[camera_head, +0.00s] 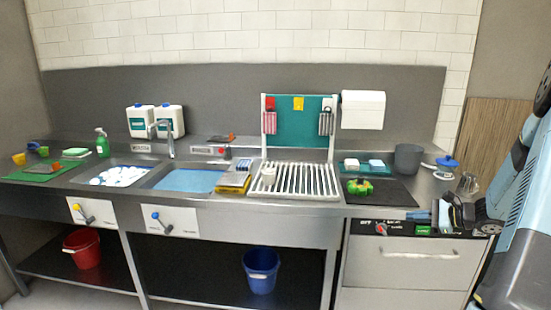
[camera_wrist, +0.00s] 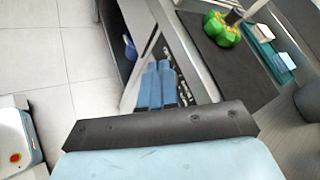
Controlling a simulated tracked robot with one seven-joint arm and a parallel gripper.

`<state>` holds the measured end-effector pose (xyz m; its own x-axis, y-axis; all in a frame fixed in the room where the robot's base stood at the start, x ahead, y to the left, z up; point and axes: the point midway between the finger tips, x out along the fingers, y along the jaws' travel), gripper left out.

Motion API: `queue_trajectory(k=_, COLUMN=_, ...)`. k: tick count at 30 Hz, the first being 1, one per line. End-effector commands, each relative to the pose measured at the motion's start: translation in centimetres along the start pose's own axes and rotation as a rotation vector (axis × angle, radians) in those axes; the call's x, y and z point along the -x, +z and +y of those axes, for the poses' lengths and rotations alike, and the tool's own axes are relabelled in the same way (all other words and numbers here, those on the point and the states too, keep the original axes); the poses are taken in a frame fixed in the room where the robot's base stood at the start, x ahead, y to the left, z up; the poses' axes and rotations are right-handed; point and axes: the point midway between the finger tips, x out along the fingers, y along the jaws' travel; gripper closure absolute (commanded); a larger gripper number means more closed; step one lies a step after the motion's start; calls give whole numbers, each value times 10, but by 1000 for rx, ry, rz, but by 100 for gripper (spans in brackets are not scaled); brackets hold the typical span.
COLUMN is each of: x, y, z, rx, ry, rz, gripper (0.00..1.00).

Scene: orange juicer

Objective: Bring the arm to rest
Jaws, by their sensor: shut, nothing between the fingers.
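My gripper (camera_head: 424,214) is at the right in the head view, by the front edge of the counter (camera_head: 290,212) and above the control panel of the white-fronted machine (camera_head: 400,262). Its blue fingers point left and are shut with nothing between them. In the wrist view the fingers (camera_wrist: 160,84) show close together beyond a dark plate. My light blue arm comes in from the right edge of the head view. I cannot tell whether the gripper touches the counter edge.
A dark mat (camera_head: 383,192) with a green and yellow object (camera_head: 360,187) lies just left of the gripper. A glass (camera_head: 467,183), a grey container (camera_head: 408,158) and a blue-lidded item (camera_head: 447,162) stand behind. Tiled floor (camera_wrist: 60,55) is open at left in the wrist view.

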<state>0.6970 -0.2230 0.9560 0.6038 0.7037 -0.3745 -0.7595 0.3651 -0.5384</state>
Motion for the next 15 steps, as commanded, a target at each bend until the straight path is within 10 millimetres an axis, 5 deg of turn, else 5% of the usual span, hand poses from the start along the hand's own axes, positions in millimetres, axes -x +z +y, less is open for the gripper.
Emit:
queue_trajectory(k=3, x=-10, y=44, z=6, rx=107, ry=109, rz=15, gripper=100)
queue_trajectory(k=15, x=-20, y=168, z=48, rx=467, ry=435, rz=85, gripper=100)
